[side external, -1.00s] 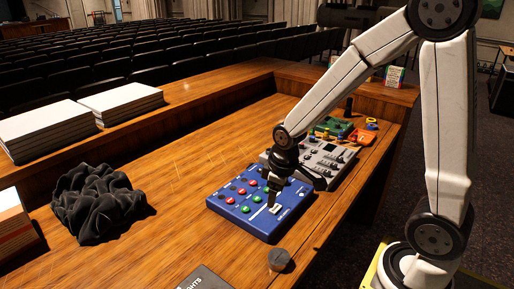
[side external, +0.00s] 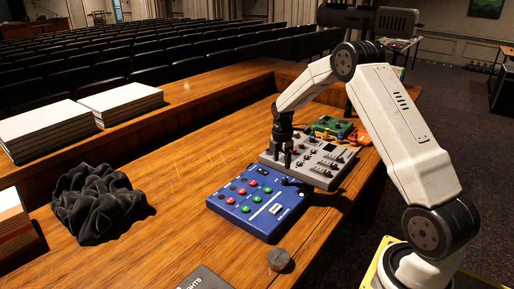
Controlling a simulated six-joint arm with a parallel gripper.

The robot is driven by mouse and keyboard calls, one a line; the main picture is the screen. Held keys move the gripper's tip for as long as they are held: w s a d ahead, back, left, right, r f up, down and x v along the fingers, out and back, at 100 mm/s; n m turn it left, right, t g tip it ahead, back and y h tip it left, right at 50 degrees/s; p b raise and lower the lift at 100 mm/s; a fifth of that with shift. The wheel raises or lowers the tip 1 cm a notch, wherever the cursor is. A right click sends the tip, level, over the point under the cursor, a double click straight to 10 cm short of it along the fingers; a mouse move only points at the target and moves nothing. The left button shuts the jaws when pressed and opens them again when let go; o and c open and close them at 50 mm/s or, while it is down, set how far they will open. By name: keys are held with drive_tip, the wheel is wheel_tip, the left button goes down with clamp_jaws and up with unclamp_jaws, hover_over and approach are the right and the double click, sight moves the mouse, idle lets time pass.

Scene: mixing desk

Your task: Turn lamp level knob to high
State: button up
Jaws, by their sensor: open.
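A grey control panel (side external: 326,172) with small knobs and sliders lies on the wooden desk, right of and behind a blue control box (side external: 236,212). The blue box carries red and green buttons and a pale switch (side external: 276,209). Labels are too small to read, so I cannot tell which control is the lamp level knob. My gripper (side external: 284,161) points down over the left part of the grey panel. It is open, with its fingertips close to the panel's controls; whether they touch or surround a knob is unclear.
A green panel (side external: 328,125) and an orange item (side external: 359,137) lie behind the grey panel. A grey cylinder (side external: 279,259) stands near the front. Black cloth (side external: 95,203) and paper stacks (side external: 120,101) sit left. The desk between cloth and blue box is clear.

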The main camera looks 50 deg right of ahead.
sight(285, 179)
drive_tip(key=shift+d+f+n, duration=0.3)
drive_tip(key=shift+d, duration=0.35)
drive_tip(key=shift+d+f+n, duration=0.25)
drive_tip(key=shift+d+n, duration=0.05)
drive_tip(key=shift+d, duration=0.3)
drive_tip(key=shift+s+f, duration=0.15)
drive_tip(key=shift+f, duration=3.7)
clamp_jaws()
